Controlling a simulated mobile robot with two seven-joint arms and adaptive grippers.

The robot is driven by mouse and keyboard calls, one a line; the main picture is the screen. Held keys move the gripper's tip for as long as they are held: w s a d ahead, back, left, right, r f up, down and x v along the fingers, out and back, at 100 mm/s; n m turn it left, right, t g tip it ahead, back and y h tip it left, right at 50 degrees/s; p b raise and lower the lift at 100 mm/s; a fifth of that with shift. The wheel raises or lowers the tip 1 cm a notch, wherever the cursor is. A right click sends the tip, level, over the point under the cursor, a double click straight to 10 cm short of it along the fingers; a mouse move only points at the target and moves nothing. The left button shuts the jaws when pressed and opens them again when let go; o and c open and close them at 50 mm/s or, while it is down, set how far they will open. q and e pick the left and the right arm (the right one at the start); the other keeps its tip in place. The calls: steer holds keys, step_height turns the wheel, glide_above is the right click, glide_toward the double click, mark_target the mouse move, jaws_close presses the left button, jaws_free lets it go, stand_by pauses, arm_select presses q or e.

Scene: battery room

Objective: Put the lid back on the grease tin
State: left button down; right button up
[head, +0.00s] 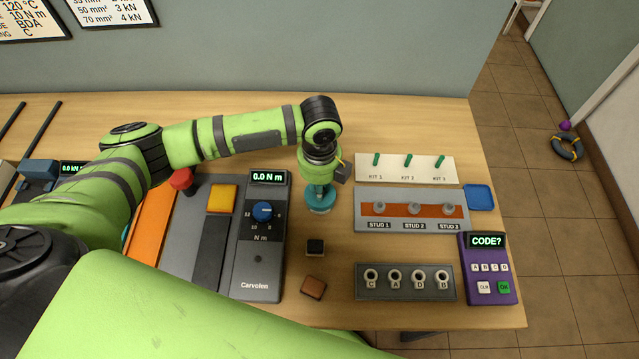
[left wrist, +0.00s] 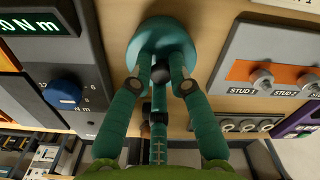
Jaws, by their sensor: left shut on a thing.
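My left gripper (head: 319,186) points down at the bench between the torque device and the stud panel. It also shows in the left wrist view (left wrist: 160,84), its teal fingers closed around a small dark knob (left wrist: 160,73). The knob is at the middle of a round teal lid (left wrist: 150,42). The lid's rim also shows under the gripper in the head view (head: 320,208). I cannot make out a separate grease tin; the lid and gripper cover what is beneath, and I cannot tell whether the lid rests on a tin. My right gripper is out of view.
The Carvolen torque device (head: 258,250) stands left of the gripper, the stud panel (head: 411,210) right of it. A black block (head: 315,247) and a brown block (head: 313,287) lie in front. A blue tray (head: 480,197) and purple keypad (head: 488,268) are far right.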

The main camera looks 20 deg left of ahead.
arm_select(q)
steer(key=shift+d+f+p, duration=0.1)
steer(key=shift+f+p, duration=0.05)
steer(key=shift+p, duration=0.5)
stand_by(0.9)
stand_by(0.4)
steer(key=c, duration=0.6)
jaws_free()
step_height(320, 180, up, 5)
steer(key=p, duration=0.5)
steer(key=shift+r+p, duration=0.5)
steer(key=shift+r, duration=0.5)
